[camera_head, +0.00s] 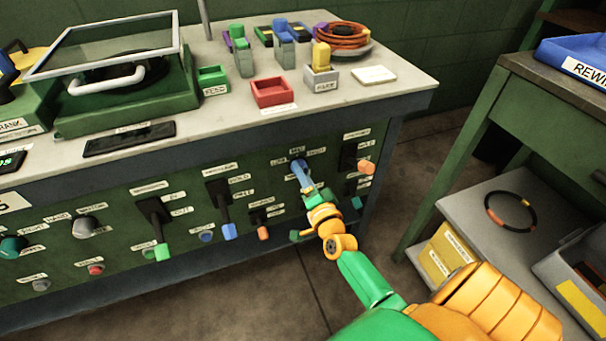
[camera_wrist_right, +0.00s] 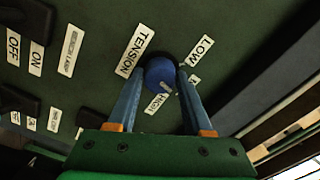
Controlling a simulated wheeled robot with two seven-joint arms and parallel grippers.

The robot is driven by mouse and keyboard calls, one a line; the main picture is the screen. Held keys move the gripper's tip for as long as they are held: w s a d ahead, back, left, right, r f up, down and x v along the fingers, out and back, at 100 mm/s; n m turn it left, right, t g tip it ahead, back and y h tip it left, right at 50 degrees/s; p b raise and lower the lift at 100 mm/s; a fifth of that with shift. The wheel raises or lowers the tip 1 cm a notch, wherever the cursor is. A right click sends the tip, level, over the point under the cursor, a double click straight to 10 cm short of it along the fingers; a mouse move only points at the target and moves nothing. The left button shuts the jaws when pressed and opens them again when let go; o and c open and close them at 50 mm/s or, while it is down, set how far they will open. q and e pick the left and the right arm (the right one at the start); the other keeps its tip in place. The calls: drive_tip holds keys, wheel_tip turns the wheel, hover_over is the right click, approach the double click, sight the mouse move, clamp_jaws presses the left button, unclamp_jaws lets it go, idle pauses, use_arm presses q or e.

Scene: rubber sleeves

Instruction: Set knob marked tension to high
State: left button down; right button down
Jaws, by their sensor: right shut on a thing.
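The tension knob (camera_wrist_right: 160,75) is a round blue knob on the green panel, in the middle of the right wrist view. Labels reading TENSION (camera_wrist_right: 135,50), LOW (camera_wrist_right: 199,50) and HIGH (camera_wrist_right: 158,104) stand around it. Where its pointer aims is not clear to me. My right gripper (camera_head: 304,180) reaches the panel in the head view, its two blue fingers on either side of the knob, shut on it. In the head view the fingers and gripper largely hide the knob. My left gripper is not in view.
Close by on the panel are an orange-tipped switch (camera_head: 366,167) to the right and a blue-handled lever (camera_head: 229,231) to the left. A red tray (camera_head: 272,92) sits on the bench above. A green side table (camera_head: 480,117) stands at the right, with floor between.

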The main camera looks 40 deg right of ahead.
drive_tip(key=shift+f+m+b, duration=0.1)
drive_tip(key=shift+m+b, duration=0.35)
drive_tip(key=shift+m, duration=3.45)
drive_tip(key=shift+c, duration=1.6)
unclamp_jaws()
drive_tip(key=v, duration=0.7)
drive_tip(key=shift+s, duration=0.1)
